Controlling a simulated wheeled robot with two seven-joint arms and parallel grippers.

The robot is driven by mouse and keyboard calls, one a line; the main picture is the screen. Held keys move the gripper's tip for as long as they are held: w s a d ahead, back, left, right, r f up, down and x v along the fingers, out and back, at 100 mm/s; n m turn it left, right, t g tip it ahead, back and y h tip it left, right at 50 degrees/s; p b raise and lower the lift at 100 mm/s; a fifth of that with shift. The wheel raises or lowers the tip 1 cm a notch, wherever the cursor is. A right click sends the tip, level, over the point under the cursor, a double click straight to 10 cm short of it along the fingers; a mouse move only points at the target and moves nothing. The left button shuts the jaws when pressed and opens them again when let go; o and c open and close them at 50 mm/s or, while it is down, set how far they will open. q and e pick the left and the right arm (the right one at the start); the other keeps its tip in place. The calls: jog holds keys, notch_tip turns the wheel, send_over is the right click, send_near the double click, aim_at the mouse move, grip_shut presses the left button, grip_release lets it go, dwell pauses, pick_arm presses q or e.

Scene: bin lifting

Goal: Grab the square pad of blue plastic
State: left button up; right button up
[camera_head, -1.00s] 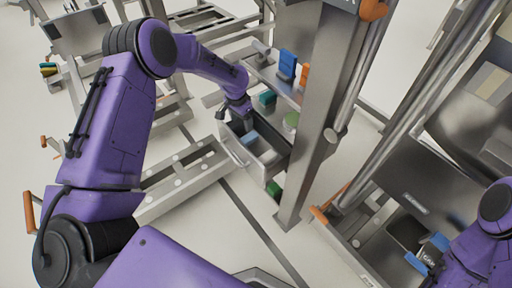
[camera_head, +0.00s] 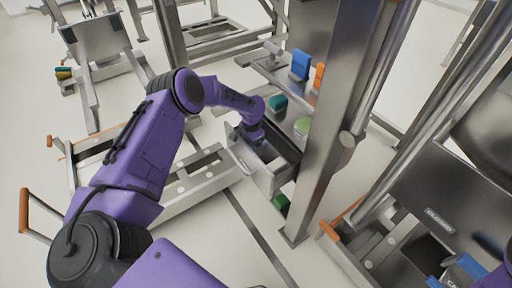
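My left gripper (camera_head: 250,137) points down at the open grey drawer (camera_head: 266,180), at its far left side. Its fingers are small and partly hidden, so I cannot tell whether they are open or shut. The blue pad is not clearly visible in the drawer now; my gripper covers part of the inside. A blue upright block (camera_head: 300,66) stands on the shelf above, apart from the gripper.
The shelf also holds an orange item (camera_head: 318,77), a teal item (camera_head: 278,104) and a pale green round item (camera_head: 302,126). A thick metal post (camera_head: 335,120) stands right of the drawer. A blue-edged bin (camera_head: 462,270) is at bottom right.

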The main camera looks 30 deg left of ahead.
pick_arm(q)
jog(key=shift+r, duration=0.1)
jog(key=c, duration=1.2)
jog(key=shift+o, duration=0.2)
